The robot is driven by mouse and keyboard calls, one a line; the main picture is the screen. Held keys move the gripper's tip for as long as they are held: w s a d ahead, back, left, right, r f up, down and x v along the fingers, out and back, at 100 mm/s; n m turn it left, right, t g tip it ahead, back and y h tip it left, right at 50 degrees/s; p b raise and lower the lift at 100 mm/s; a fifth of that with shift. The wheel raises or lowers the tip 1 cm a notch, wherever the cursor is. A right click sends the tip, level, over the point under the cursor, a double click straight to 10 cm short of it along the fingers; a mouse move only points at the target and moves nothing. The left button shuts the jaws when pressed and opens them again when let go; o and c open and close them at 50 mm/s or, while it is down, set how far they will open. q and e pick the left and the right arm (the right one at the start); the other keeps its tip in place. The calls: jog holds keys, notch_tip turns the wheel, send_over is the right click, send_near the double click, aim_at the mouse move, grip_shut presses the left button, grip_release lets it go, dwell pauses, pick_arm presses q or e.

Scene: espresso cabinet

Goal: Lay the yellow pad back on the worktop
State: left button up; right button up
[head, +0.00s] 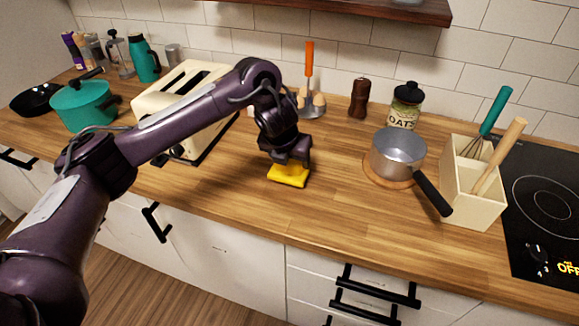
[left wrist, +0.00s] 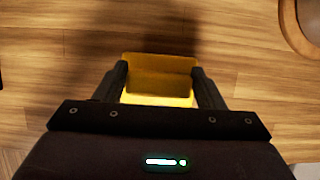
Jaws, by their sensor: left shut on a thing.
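The yellow pad (head: 288,175) is at my left gripper (head: 287,163), over the front half of the wooden worktop (head: 235,190). The gripper points down and is shut on the pad. In the left wrist view the yellow pad (left wrist: 159,80) sits between the two dark fingers of the left gripper (left wrist: 160,84). The pad is at or very near the worktop surface; I cannot tell whether it touches. The gripper hides part of the pad's top. My right gripper is not in view.
A cream toaster (head: 180,85) stands left, behind my left arm. A saucepan (head: 398,153) on a round wooden trivet stands right, its black handle pointing forward. A utensil box (head: 470,195) and black hob (head: 545,200) are farther right. The worktop between pad and saucepan is clear.

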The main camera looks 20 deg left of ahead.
pick_arm(q)
notch_tip(320, 180, down, 2)
jog(key=shift+f, duration=0.1)
jog(key=o, duration=1.1)
jog(key=shift+o, duration=0.2)
jog(key=shift+r, duration=0.35)
jog(key=p+v, duration=0.4)
jog(key=v, duration=0.7)
jog(key=shift+s+r, duration=0.2)
